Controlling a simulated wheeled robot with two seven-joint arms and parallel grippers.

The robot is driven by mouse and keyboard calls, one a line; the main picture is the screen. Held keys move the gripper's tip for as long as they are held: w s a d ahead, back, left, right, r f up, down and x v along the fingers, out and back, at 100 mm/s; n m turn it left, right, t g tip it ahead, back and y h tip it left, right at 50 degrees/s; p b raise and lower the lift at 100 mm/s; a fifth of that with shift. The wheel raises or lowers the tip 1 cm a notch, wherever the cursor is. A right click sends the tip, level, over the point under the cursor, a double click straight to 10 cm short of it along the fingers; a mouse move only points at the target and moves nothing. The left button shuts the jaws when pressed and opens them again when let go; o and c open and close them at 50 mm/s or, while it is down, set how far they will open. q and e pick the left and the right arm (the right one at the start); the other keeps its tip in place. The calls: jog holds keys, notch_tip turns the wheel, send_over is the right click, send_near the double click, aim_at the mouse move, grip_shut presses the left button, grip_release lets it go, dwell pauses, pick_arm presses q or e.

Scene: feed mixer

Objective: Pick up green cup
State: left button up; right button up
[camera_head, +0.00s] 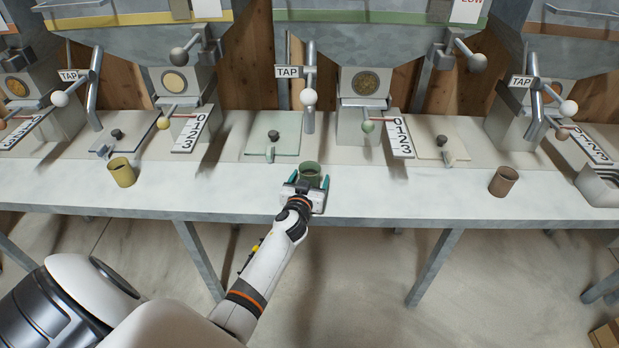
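The green cup (311,169) stands upright on the pale table, near its front edge and below the middle tap. My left gripper (307,183) is at the cup from the front, with one teal-tipped finger on each side of it. The fingers look spread around the cup, and I cannot tell whether they touch it. The gripper's body hides the lower part of the cup. My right gripper is not in view.
A yellow cup (121,172) stands to the left and a brown cup (503,181) to the right. Behind are dispensers with levers, and a middle tap handle (309,97) hangs above the green cup. The table (400,195) is bare between the cups.

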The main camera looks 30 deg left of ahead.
pick_arm(q)
jog(key=c, duration=0.9)
jog(key=shift+r, duration=0.1)
jog(key=shift+c, duration=0.2)
